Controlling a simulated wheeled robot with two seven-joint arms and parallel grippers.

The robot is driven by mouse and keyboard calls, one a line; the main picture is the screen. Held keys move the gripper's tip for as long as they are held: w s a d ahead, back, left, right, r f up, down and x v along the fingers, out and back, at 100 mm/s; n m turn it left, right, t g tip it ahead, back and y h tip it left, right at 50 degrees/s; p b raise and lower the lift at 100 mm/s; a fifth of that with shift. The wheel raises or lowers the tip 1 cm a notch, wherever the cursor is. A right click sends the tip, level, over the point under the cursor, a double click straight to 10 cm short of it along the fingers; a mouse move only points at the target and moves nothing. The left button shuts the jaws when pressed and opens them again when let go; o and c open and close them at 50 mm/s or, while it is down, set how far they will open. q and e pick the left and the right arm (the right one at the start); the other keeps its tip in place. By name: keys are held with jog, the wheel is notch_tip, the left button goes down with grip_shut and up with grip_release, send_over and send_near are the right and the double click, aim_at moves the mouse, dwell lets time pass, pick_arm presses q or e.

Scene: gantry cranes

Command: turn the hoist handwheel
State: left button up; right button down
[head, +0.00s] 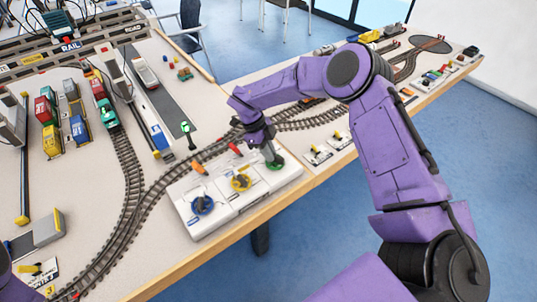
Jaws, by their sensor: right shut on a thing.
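A white control panel (205,228) near the table's front edge carries a blue handwheel (202,205), a yellow handwheel (241,182) and a green handwheel (275,165). The labels are too small to read, so I cannot tell by them which is the hoist wheel. My right gripper (269,153) reaches down over the green handwheel and is shut on it, as far as I can see. The gripper hides part of this wheel and its grip. The blue and yellow wheels stand free. My left gripper is out of view.
Orange (199,168) and red (235,149) levers stand behind the wheels. Curved track (128,195) runs left of the panel. A green signal-like post (188,134) stands behind it. Model trucks (79,130) and gantry cranes fill the left; more track lies right.

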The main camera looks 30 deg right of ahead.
jog(key=m+b, duration=0.1)
jog(key=m, duration=0.1)
jog(key=m+y+b, duration=0.1)
jog(key=d+m+y+b, duration=0.1)
jog(key=m, duration=0.1)
jog(key=shift+w+f+m+g, duration=0.1)
jog(key=shift+w+m+g, duration=0.2)
jog(key=shift+g, duration=0.1)
jog(key=shift+s+d+m+y+b, duration=0.15)
jog(key=shift+m+y+b, duration=0.35)
jog(key=shift+m, duration=0.6)
jog(key=shift+w+d+m+y+b, duration=0.1)
jog(key=shift+d+m+y+b, duration=0.2)
jog(key=shift+m+b, duration=0.55)
jog(key=shift+m, duration=0.35)
jog(key=c, duration=1.2)
grip_release()
jog(key=shift+o, duration=0.2)
jog(key=a+v, duration=0.1)
jog(key=v, duration=0.9)
jog(key=shift+d+r, duration=0.45)
